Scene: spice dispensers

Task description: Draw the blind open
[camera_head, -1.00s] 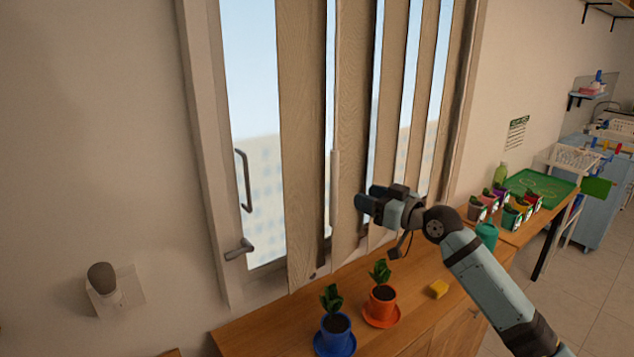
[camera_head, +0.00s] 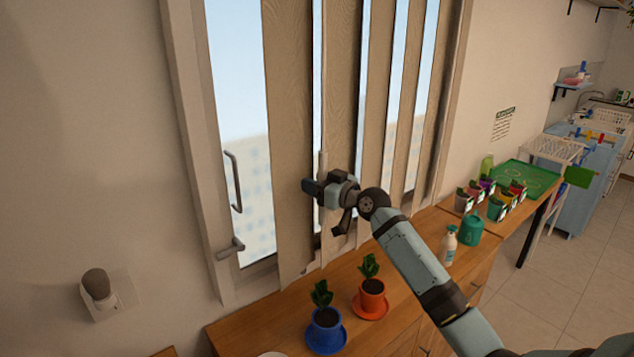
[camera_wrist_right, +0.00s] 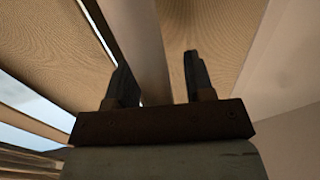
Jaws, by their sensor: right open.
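The blind (camera_head: 291,130) hangs in front of the window as several wide, wood-grained vertical slats with gaps of sky between them. A narrow pale upright strip (camera_head: 323,165), perhaps a wand, hangs among the slats by my right gripper (camera_head: 310,188). My right gripper is open and close in front of the slats. In the right wrist view, the two fingers (camera_wrist_right: 158,78) are spread apart, with a pale strip (camera_wrist_right: 143,35) running up between them and slats on both sides. Contact cannot be told. My left gripper is not in view.
Below the blind, a wooden cabinet top (camera_head: 250,325) holds a blue potted plant (camera_head: 324,330) and an orange potted plant (camera_head: 372,298). A white bottle (camera_head: 449,245) and teal container (camera_head: 470,231) stand to the right. The window handle (camera_head: 235,181) is at left.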

